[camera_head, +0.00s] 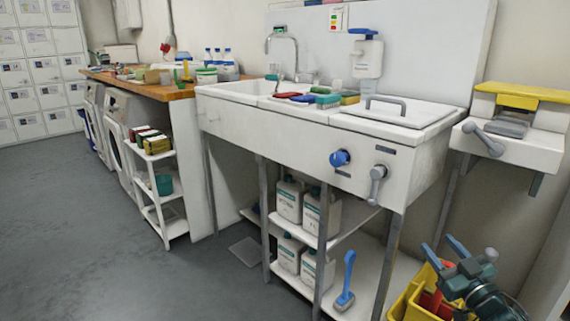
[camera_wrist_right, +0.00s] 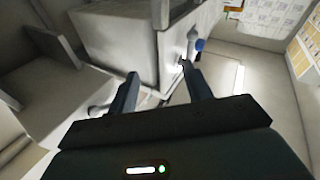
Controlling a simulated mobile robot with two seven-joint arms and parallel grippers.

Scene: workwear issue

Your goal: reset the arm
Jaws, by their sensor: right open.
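My right gripper (camera_head: 439,246) is at the lower right of the head view, its two blue fingers spread apart with nothing between them. It is in front of the sink unit's right end, above a yellow bucket. In the right wrist view the open fingers (camera_wrist_right: 158,76) point toward the side of the white sink unit (camera_wrist_right: 112,50). My left gripper is not in view.
The sink unit (camera_head: 260,140) has a blue knob (camera_head: 340,158) and a grey lever (camera_head: 377,184) on its front. The yellow bucket (camera_head: 402,308) stands below my right gripper. A wall-mounted unit (camera_head: 525,150) is at the right. The grey floor (camera_head: 100,230) at left is clear.

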